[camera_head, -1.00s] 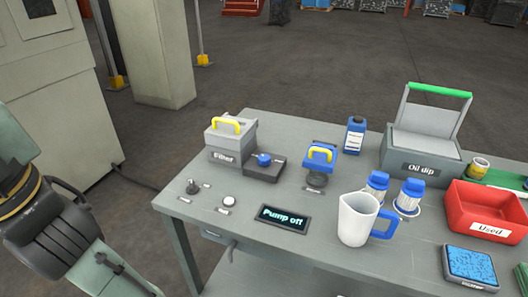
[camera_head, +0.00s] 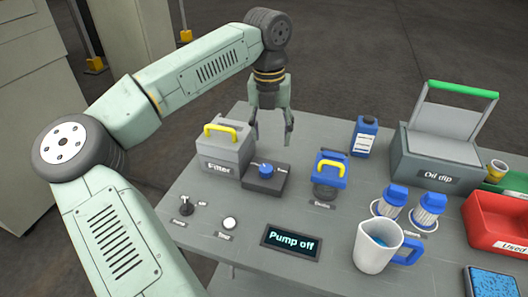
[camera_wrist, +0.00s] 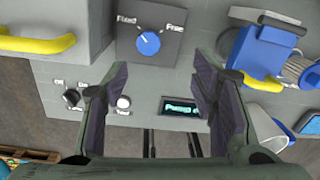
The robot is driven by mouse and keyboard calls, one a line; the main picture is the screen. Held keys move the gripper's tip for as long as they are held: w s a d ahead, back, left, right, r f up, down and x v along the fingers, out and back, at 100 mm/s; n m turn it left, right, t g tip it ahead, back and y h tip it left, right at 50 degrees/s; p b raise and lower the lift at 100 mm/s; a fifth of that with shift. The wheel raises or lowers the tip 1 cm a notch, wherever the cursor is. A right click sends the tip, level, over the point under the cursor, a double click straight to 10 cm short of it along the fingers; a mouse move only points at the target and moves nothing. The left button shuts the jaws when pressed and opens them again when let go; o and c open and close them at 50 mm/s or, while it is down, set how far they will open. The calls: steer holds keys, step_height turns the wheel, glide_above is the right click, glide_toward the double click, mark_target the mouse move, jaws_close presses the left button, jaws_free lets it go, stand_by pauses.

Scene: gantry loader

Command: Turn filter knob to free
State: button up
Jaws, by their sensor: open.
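The blue filter knob (camera_head: 265,168) sits on a dark block (camera_head: 262,182) beside the grey Filter box (camera_head: 219,154). In the wrist view the knob (camera_wrist: 148,43) lies between the labels Fixed, upper left, and Free, upper right. Its small white mark appears to point toward Fixed. My gripper (camera_head: 272,132) is open and empty, pointing down above and behind the knob block, apart from it. In the wrist view its two fingers (camera_wrist: 160,85) are spread wide, with the knob beyond them toward the top.
The Filter box has a yellow handle (camera_head: 220,130). A blue unit with a yellow handle (camera_head: 330,170) stands right of the knob. A small black switch (camera_head: 185,204), a white button (camera_head: 229,223) and a "Pump off" display (camera_head: 291,240) are in front. A white jug (camera_head: 376,252) stands right.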

mark_target(266, 168)
steer(key=shift+y, duration=0.3)
steer(key=f+p, duration=0.1)
steer(key=f, duration=0.6)
steer(key=a+f+p, duration=0.1)
steer(key=f, duration=0.3)
steer(key=shift+a+p, duration=0.1)
steer(key=shift+p, duration=0.2)
steer(key=shift+c, duration=0.3)
steer(key=c, duration=1.1)
